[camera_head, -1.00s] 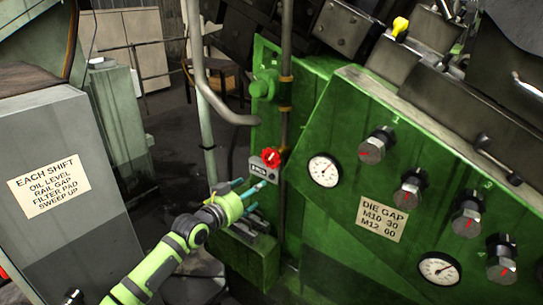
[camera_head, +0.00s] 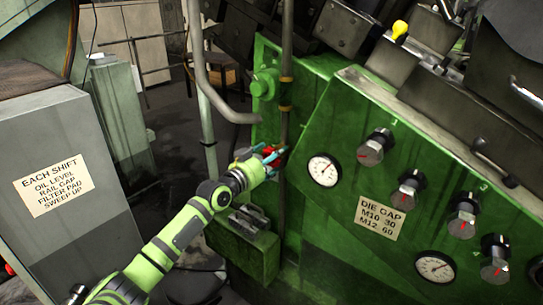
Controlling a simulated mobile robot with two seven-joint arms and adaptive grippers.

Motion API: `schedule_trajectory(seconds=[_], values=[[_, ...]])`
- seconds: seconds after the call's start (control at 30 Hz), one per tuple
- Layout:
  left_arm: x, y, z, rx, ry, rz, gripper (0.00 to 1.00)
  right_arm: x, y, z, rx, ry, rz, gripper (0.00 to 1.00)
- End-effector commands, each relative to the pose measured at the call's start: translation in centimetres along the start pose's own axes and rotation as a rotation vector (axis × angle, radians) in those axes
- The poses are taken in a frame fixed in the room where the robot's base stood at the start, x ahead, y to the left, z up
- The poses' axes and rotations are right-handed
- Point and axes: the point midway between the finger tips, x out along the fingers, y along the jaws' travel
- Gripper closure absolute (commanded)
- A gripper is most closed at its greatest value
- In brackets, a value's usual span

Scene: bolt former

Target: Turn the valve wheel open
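The red valve wheel (camera_head: 277,159) is on the green machine, left of the upper dial gauge. My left gripper (camera_head: 273,153) is at the wheel, with its blue-tipped fingers around or in front of it. The fingers and hand hide much of the wheel and the small plate behind it. The fingers look spread, but I cannot tell whether they touch the wheel. My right gripper is not in view.
The green panel holds an upper gauge (camera_head: 323,170), a lower gauge (camera_head: 436,267), several black knobs (camera_head: 376,146) and a die gap label (camera_head: 380,217). A vertical pipe (camera_head: 285,60) runs above the wheel. A grey cabinet (camera_head: 60,150) stands at left.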

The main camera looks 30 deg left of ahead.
Motion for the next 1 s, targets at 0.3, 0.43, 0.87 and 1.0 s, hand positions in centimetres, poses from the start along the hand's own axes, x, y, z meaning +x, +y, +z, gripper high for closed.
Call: schedule_trajectory(seconds=[0.3,0.43,0.87,1.0], values=[[-0.02,0.0,-0.02,0.0,0.001,0.0,0.77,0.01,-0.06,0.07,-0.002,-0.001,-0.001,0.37],[-0.02,-0.05,-0.14,0.0,0.003,-0.001,0.77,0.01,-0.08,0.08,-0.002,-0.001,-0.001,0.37],[0.01,-0.27,-0.5,-0.119,0.011,-0.004,0.77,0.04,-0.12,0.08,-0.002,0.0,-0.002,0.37],[0.01,-0.39,-0.6,-0.226,0.014,-0.005,0.77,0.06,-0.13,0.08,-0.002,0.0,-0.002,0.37]])
